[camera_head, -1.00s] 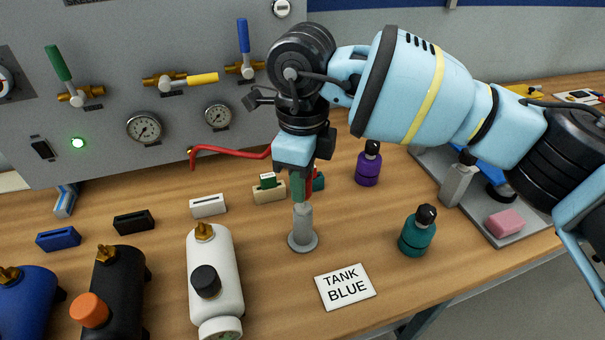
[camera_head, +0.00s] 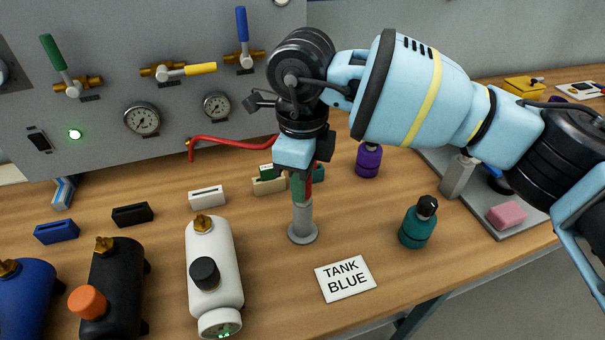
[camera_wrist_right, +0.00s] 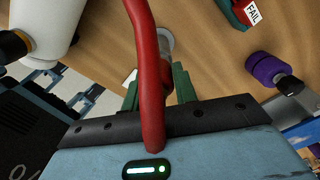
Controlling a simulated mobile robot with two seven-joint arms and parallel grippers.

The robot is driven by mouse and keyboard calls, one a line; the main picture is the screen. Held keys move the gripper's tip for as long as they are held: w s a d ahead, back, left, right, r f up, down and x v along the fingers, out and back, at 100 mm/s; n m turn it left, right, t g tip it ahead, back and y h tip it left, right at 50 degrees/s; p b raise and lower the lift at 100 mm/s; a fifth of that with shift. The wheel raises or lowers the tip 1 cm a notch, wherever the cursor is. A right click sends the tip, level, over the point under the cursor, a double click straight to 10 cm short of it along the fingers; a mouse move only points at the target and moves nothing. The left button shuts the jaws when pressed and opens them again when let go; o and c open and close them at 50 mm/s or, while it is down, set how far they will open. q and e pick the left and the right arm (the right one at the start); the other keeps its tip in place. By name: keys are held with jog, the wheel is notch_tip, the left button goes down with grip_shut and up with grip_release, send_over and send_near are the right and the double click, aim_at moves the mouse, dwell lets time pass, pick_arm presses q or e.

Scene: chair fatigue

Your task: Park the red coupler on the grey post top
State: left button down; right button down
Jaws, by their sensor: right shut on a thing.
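My right gripper (camera_head: 299,188) points down over the grey post (camera_head: 303,218), its green fingers shut around the red coupler. A sliver of the coupler (camera_head: 309,183) shows beside the fingers, right at the post top. In the right wrist view, the red hose (camera_wrist_right: 150,70) crosses in front of the coupler and the green fingers (camera_wrist_right: 155,92), and the post's round grey base (camera_wrist_right: 166,40) shows beyond. The fingers hide the post's upper end, so I cannot tell whether the coupler touches it. My left gripper is not in view.
The red hose runs from the grey panel (camera_head: 100,130) to my gripper. A beige card holder (camera_head: 268,186) and purple bottle (camera_head: 368,160) are behind.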

jog(key=shift+f, duration=0.2)
jog(key=c, duration=1)
grip_release()
jog(key=shift+r, duration=3.95)
